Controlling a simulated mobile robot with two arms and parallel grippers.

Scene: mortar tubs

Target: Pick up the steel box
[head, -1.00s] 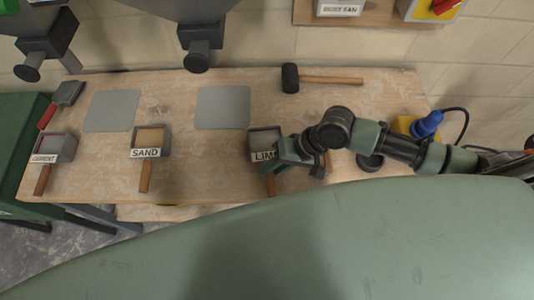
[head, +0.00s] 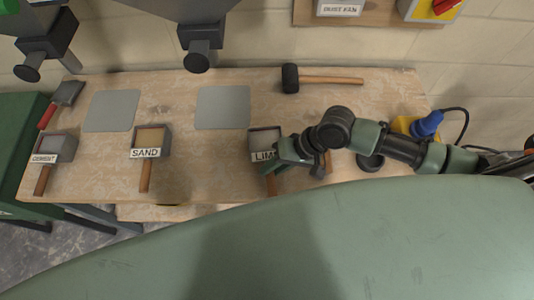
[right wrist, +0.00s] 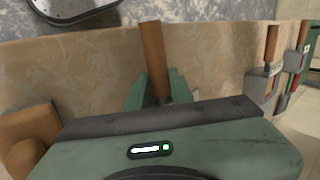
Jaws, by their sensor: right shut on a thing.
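Three grey steel boxes with wooden handles lie in a row on the bench. The one whose label reads "LIM" (head: 265,137) is partly hidden by my right gripper (head: 274,164), which is at its front right. In the right wrist view, my right gripper (right wrist: 158,92) is shut on this box's wooden handle (right wrist: 153,55), which stands between the fingers. The box still appears to rest on the bench. The other two boxes are labelled SAND (head: 151,137) and CEMENT (head: 54,146). My left gripper is not in view.
The wooden bench (head: 215,170) also holds a mallet (head: 325,80), two grey plates (head: 222,107) (head: 110,110), and a red-handled tool (head: 58,102). A blue and yellow thing (head: 427,124) stands at the right. Hoppers (head: 199,35) hang above the back edge.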

